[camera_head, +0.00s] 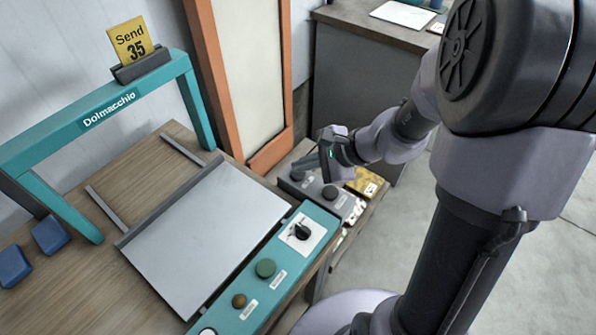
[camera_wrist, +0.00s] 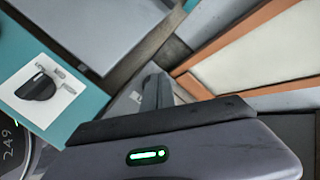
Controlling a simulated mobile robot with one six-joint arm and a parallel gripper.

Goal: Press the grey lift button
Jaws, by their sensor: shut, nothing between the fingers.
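A grey box (camera_head: 318,188) beside the teal panel carries two dark grey round buttons, one at the back left (camera_head: 298,175) and one nearer the front right (camera_head: 329,192). Any lettering for them is too small to read, so I cannot tell which is the lift button. My gripper (camera_head: 326,176) is shut and empty, pointing down over this box, close to the buttons. Whether it touches one cannot be told. In the wrist view my shut fingers (camera_wrist: 156,90) hide most of the box, and no button on it shows clearly.
The teal panel (camera_head: 283,259) has a black knob (camera_head: 301,232), a green button (camera_head: 265,268), a brown button (camera_head: 239,300) and a white one (camera_head: 208,331). A teal frame (camera_head: 95,115) with a "Send 35" card (camera_head: 131,41) stands left. An orange-framed panel (camera_head: 243,80) rises behind.

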